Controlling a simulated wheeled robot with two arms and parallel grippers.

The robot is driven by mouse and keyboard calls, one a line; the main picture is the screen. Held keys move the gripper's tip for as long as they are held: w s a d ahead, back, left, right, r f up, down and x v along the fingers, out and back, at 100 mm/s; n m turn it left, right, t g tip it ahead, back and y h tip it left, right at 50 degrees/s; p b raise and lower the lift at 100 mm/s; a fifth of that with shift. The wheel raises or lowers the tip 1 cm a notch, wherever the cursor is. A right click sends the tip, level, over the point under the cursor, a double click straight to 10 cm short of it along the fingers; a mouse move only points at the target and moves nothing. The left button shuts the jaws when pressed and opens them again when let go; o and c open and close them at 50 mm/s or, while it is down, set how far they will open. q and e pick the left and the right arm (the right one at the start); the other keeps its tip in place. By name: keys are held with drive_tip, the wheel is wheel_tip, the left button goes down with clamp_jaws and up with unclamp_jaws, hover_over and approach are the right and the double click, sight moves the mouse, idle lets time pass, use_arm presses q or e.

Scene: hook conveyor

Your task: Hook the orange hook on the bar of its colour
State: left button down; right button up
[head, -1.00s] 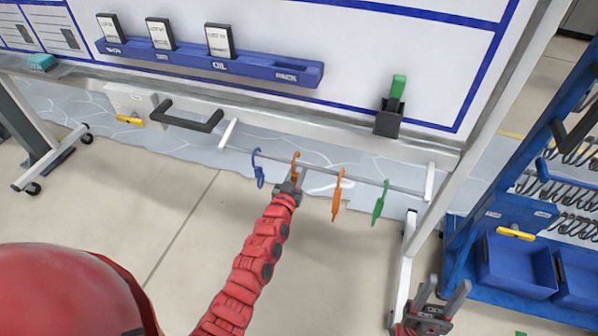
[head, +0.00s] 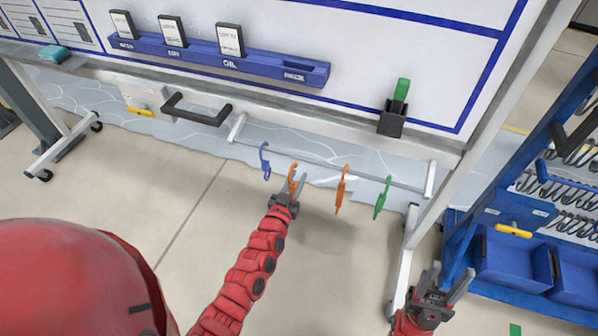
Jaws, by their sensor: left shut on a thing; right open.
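A thin grey rail (head: 320,162) runs below the whiteboard between two white end arms. A blue hook (head: 265,163), an orange hook (head: 341,188) and a green hook (head: 382,198) hang along it. My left gripper (head: 290,193) is shut on another orange hook (head: 293,176), between the blue hook and the hanging orange one. The held hook shows just below the rail in the picture, seemingly apart from it. The fingers partly hide its lower part. My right gripper (head: 453,270) is open and empty at the lower right, away from the rail.
The whiteboard frame's post (head: 500,100) stands right of the rail. A blue rack (head: 560,200) with grey hooks and blue bins is beyond it. A black handle (head: 197,110) is left of the rail. The floor below is clear.

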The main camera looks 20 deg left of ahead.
sight(292, 190)
use_arm(q)
drive_tip(key=shift+s+a+p, duration=0.15)
drive_tip(key=shift+s+p, duration=0.55)
drive_tip(key=shift+s, duration=2.95)
